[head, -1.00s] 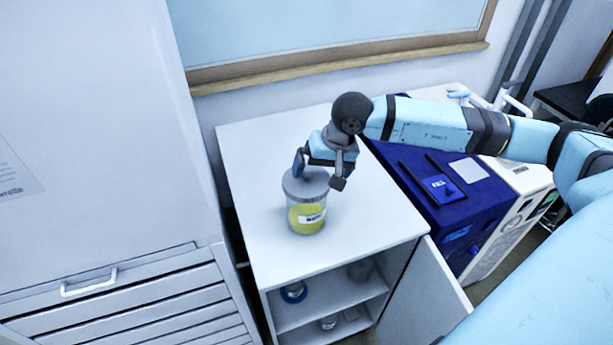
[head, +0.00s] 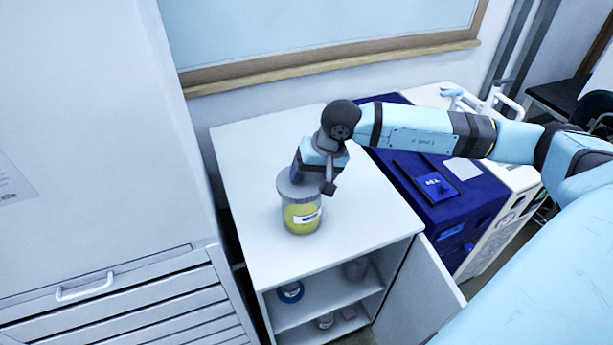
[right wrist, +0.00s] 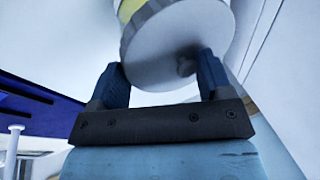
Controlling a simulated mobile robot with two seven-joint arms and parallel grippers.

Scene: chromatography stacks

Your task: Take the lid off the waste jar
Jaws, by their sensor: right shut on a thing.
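The waste jar (head: 302,216), a clear jar with yellow contents and a white label, stands upright on the white cabinet top. Its grey round lid (head: 290,190) sits on the jar's mouth. In the right wrist view the lid (right wrist: 160,42) shows a small knob, and a strip of yellow shows behind its rim. My left gripper is not in view.
The white cabinet top (head: 365,205) is clear around the jar. Below, the cabinet door (head: 425,290) stands open, with a few small items on the shelves. A blue box (head: 465,205) stands to the right, a drawer unit (head: 130,300) to the left, and a window ledge behind.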

